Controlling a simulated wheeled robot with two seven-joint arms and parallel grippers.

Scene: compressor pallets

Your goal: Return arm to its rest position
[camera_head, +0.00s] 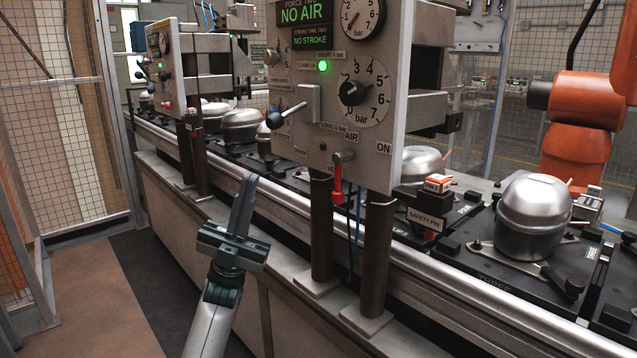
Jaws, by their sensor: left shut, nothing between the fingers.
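My left gripper (246,184) is in the lower middle of the head view, on the end of my left arm. Its dark fingers are shut together with nothing between them, pointing up. It is in front of the conveyor's side, left of the control panel's posts, and looks apart from them. My right gripper does not show. The grey control panel (303,135) carries gauges, a lit green lamp, a black-knobbed lever and signs reading "NO AIR" and "NO STROKE". A red handle (338,186) hangs under it.
Silver compressors (534,205) stand on black pallets (497,262) along the conveyor. A "SAFETY PIN" box (425,220) is beside the panel's right post. An orange robot arm (577,135) is at right. A second panel (165,75) stands further back. Floor at left is clear, bounded by mesh fencing (70,110).

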